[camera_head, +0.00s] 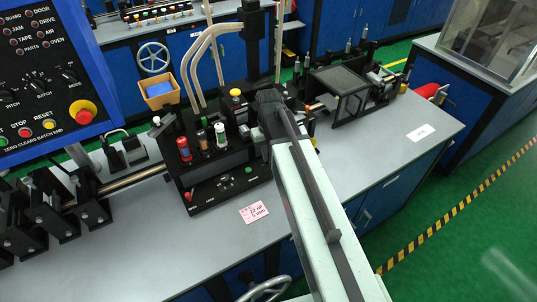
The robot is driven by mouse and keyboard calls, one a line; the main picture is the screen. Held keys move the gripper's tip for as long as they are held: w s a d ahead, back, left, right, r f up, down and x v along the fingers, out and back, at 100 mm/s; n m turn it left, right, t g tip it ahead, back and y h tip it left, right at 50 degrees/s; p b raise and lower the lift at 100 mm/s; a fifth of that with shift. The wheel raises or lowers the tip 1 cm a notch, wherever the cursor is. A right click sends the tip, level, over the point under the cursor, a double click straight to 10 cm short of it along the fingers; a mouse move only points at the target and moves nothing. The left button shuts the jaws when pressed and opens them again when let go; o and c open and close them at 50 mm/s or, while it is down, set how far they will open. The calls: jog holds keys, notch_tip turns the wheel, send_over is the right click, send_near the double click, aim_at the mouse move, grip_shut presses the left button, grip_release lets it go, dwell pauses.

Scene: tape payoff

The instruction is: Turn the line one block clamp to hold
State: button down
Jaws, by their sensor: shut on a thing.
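My pale green arm reaches from the bottom right to a black machine block (215,168) on the grey bench. My dark gripper (268,104) is at the block's right end, over its top. It is shut on a small part there, which looks like the line one block clamp; my own wrist hides most of that part and its angle. The block's top carries a red cylinder (183,148), a white-and-green cylinder (220,135) and a yellow button (235,93). Its front has small labelled knobs, too small to read.
A control panel (45,75) with a red stop button (82,112) fills the upper left. Black brackets on a metal rod (130,182) stand at left. A yellow-rimmed bin (160,92) and black frame (340,90) are behind. The front bench top (130,245) is clear beside a pink card (254,212).

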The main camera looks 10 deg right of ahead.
jog(key=shift+n, duration=0.8)
jog(key=shift+a, duration=0.1)
jog(key=c, duration=1.5)
grip_release()
jog(key=shift+r, duration=0.1)
notch_tip(320, 180, up, 8)
jog(key=p, duration=0.8)
jog(key=shift+f, duration=0.2)
